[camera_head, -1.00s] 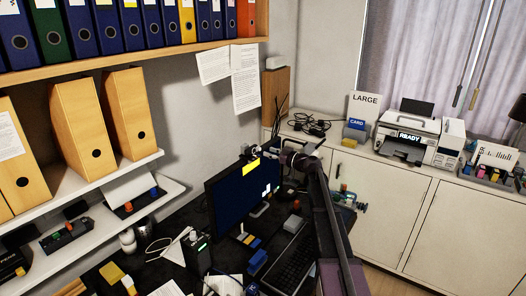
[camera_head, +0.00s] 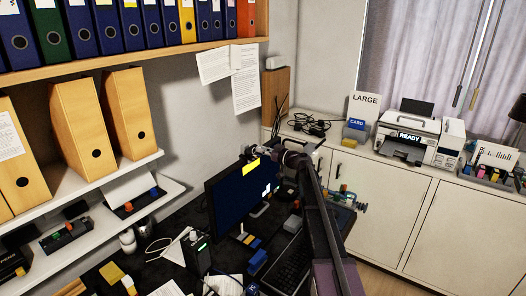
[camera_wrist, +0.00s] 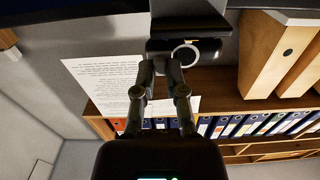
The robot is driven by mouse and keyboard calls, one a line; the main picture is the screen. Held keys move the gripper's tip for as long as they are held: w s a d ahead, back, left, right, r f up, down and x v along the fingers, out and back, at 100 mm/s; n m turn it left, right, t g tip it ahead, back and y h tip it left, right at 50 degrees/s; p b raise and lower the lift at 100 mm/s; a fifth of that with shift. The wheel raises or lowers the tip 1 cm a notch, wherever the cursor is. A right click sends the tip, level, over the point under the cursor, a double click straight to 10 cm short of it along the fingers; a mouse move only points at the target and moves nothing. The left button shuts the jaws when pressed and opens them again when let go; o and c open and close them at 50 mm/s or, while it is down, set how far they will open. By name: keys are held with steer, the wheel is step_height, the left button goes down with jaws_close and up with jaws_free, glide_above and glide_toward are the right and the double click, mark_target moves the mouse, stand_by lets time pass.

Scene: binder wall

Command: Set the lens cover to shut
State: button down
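A dark webcam-like device (camera_wrist: 190,47) with a pale ring around its lens is mounted at the top edge of the monitor (camera_head: 232,203). In the wrist view it lies just beyond my fingertips. Whether its lens cover is open or shut is too small to tell. My gripper (camera_wrist: 161,66) points at the device, with its fingers close together and the right fingertip overlapping the ring's left side in the picture. Contact is unclear. In the head view my gripper (camera_head: 262,151) is at the monitor's upper right corner, and the device is hard to make out.
A yellow note (camera_head: 250,169) is stuck on the monitor. The desk below holds a keyboard (camera_head: 287,263), papers and small items. A binder shelf (camera_head: 190,52) runs above on the left. The printer (camera_head: 408,133) stands on the cabinet to the right.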

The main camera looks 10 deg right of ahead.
steer(key=shift+s+a, duration=1.05)
steer(key=c, duration=0.7)
jaws_free()
steer(key=shift+d, duration=0.15)
steer(key=v, duration=1.1)
steer(key=shift+s+d, duration=0.25)
steer(key=shift+s, duration=0.05)
